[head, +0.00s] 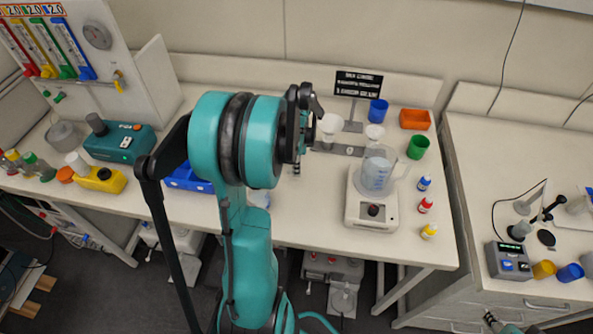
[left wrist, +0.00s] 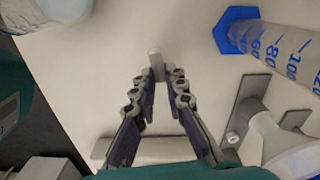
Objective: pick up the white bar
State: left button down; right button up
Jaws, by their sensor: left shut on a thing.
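The white bar (left wrist: 155,64) shows in the left wrist view as a short, pale rod between my fingertips, over the pale bench top. My left gripper (left wrist: 157,78) is shut on it; the fingers come together at its lower part and its upper end sticks out. In the head view my left gripper (head: 297,166) is over the bench, mostly hidden behind my teal arm, and the bar cannot be made out there. A small part of my right arm (head: 507,327) shows at the bottom right edge; its jaw state is unclear.
A blue-based graduated cylinder (left wrist: 233,30) and a white funnel (left wrist: 285,148) stand close right of the fingers. Right of my arm, a clear beaker (head: 377,171) sits on a white stirrer (head: 371,211). Blue (head: 377,110) and green (head: 418,147) cups stand farther back.

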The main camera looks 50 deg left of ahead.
pick_arm(q)
jog(key=w+d+r+p, duration=0.2)
jog(key=d+r, duration=0.5)
jog(key=d, duration=0.4)
jog(key=shift+w+r, duration=0.25)
jog(key=shift+w, duration=0.55)
jog(key=shift+d, duration=0.1)
